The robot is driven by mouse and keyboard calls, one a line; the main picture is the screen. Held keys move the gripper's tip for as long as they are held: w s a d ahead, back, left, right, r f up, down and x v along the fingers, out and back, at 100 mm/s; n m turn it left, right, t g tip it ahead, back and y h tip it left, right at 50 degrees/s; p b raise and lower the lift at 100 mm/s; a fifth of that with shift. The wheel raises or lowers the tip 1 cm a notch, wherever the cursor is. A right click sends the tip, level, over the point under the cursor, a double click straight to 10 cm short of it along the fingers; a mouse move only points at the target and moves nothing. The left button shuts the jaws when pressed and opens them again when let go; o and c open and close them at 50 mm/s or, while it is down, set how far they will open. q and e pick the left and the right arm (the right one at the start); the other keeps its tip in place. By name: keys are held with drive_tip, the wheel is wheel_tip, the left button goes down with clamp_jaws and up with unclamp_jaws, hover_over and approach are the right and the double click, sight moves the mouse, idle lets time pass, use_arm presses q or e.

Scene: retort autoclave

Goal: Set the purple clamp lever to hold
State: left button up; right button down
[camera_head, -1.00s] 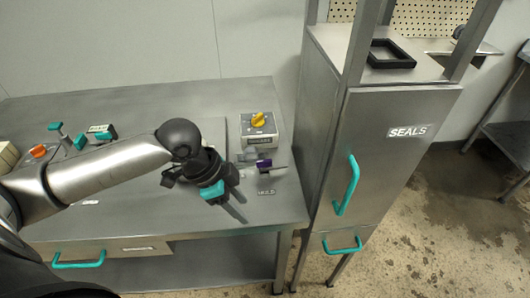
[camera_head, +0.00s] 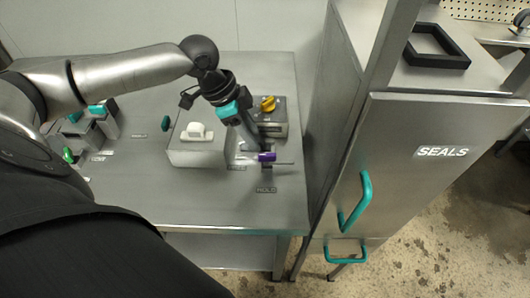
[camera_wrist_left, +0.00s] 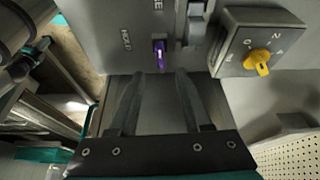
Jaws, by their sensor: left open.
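The purple clamp lever (camera_head: 267,157) sits on the metal bench, to the left of the grey cabinet. My left gripper (camera_head: 252,147) comes down from above and is close to the lever in the head view. In the left wrist view the purple lever (camera_wrist_left: 160,52) lies just ahead of the gap between the fingertips of the open left gripper (camera_wrist_left: 158,75). I cannot tell whether a finger touches the lever. My right gripper is out of view.
A grey box with a yellow knob (camera_head: 268,104) stands right behind the lever and also shows in the left wrist view (camera_wrist_left: 257,62). A pale grey box with a white handle (camera_head: 196,132) is left of the gripper. The SEALS cabinet (camera_head: 440,130) rises on the right.

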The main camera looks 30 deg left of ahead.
sight(266, 155)
use_arm(q)
drive_tip(key=b+x, duration=0.1)
drive_tip(key=x, duration=0.5)
drive_tip(key=shift+d+f, duration=0.1)
drive_tip(key=shift+f, duration=0.05)
drive_tip(key=shift+w+d+f+b, duration=0.2)
drive_tip(key=shift+f+b, duration=0.1)
drive_tip(key=shift+f, duration=0.2)
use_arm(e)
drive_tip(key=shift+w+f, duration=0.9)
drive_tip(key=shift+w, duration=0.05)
use_arm(q)
drive_tip(key=shift+c, duration=0.4)
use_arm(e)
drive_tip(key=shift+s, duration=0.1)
use_arm(q)
drive_tip(key=c, duration=0.3)
clamp_jaws()
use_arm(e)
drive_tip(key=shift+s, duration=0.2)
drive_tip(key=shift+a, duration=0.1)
